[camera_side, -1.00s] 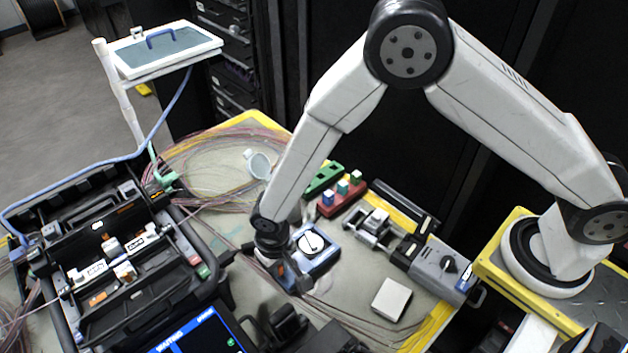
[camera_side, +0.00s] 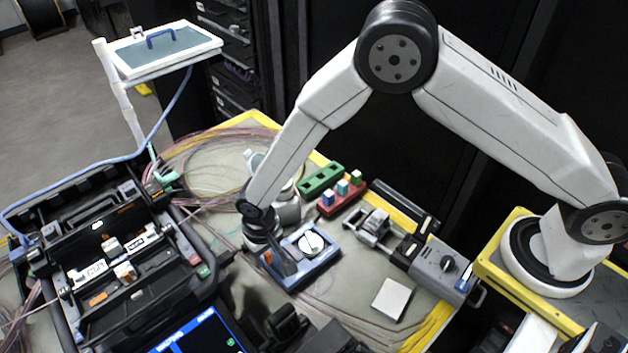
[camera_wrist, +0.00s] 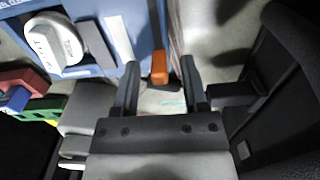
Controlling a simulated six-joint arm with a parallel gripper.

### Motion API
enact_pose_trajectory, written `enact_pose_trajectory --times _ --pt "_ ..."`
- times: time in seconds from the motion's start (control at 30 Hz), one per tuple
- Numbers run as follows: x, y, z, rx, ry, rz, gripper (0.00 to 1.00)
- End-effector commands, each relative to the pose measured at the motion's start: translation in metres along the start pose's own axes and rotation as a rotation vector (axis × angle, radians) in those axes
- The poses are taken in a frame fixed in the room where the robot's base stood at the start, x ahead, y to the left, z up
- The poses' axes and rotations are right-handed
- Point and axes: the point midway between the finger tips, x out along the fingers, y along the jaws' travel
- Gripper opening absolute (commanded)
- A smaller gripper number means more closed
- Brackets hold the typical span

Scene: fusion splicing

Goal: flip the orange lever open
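The orange lever (camera_wrist: 159,68) is a small upright block at the edge of a blue device (camera_side: 318,262). In the wrist view it lies between the tips of my gripper (camera_wrist: 160,72), nearer the middle than either finger, with a gap on both sides. The two dark fingers are apart and hold nothing. In the side view the orange lever (camera_side: 267,258) shows beside my gripper (camera_side: 282,264), which points down at the left end of the blue device. The device carries a white round knob (camera_wrist: 54,40) with lettering. Whether a finger touches the device cannot be told.
A black open case (camera_side: 212,262) with trays stands to the left. Red (camera_side: 341,198) and green (camera_side: 319,179) blocks lie behind the device. A grey machine (camera_side: 440,265) and a white pad (camera_side: 391,298) lie to the right. Loose fibres cross the table.

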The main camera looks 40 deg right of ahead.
Motion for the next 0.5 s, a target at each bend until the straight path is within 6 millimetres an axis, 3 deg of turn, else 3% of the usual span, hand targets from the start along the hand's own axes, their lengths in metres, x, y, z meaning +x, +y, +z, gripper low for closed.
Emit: enact_pose_trajectory --times 0.27,0.5 --pt "-0.004 0.0 0.0 0.0 -0.001 0.0 0.56" --pt "-0.022 0.0 0.0 0.0 0.0 0.0 0.56"
